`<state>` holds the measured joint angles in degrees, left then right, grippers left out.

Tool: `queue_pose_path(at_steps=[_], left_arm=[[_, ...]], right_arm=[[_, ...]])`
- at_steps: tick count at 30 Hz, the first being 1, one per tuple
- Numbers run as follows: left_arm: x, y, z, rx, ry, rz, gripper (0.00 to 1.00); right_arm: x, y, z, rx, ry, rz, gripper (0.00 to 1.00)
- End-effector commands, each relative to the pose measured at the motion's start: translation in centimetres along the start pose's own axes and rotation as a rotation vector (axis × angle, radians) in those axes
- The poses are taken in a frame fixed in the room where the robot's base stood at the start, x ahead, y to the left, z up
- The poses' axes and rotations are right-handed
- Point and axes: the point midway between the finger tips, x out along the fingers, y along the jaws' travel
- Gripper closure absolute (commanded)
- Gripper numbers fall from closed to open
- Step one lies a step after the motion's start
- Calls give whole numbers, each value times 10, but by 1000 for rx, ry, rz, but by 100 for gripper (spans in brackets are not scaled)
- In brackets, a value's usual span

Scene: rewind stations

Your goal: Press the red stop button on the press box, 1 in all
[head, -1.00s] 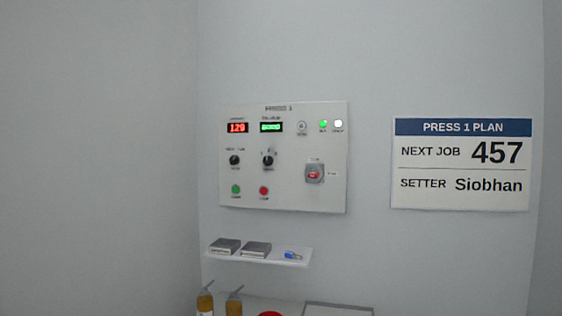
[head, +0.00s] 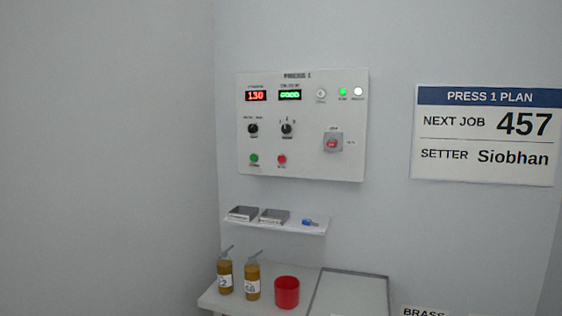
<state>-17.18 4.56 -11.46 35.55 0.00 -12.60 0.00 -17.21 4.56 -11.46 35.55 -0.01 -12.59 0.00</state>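The press box (head: 310,160) is a white panel on the grey wall, in the middle of the head view. Its small red button (head: 282,159) sits at the lower middle, right of a green button (head: 254,159). A larger red button on a grey square (head: 333,143) is at the right; its label is too small to read. Two black knobs sit above the small buttons. A red display (head: 256,96) reads 130, and a green display (head: 290,95) is beside it. A green lamp (head: 342,91) is lit. Neither gripper is in view.
Below the box, a narrow white shelf (head: 290,228) holds two grey trays and a blue item (head: 309,222). Lower, a bench (head: 325,296) carries two amber bottles, a red cup (head: 287,291) and a grey-framed panel. A PRESS 1 PLAN sign (head: 485,135) hangs right.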

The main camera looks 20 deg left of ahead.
Motion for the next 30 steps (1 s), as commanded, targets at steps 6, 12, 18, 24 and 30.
queue_pose_path(at_steps=[6,12,18,24,30], left_arm=[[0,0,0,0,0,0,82],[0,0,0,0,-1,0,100],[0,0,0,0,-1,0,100],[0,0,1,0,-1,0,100],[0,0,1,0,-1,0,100]], right_arm=[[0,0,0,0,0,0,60],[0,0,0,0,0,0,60],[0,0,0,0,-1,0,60],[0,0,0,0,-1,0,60],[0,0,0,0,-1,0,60]])
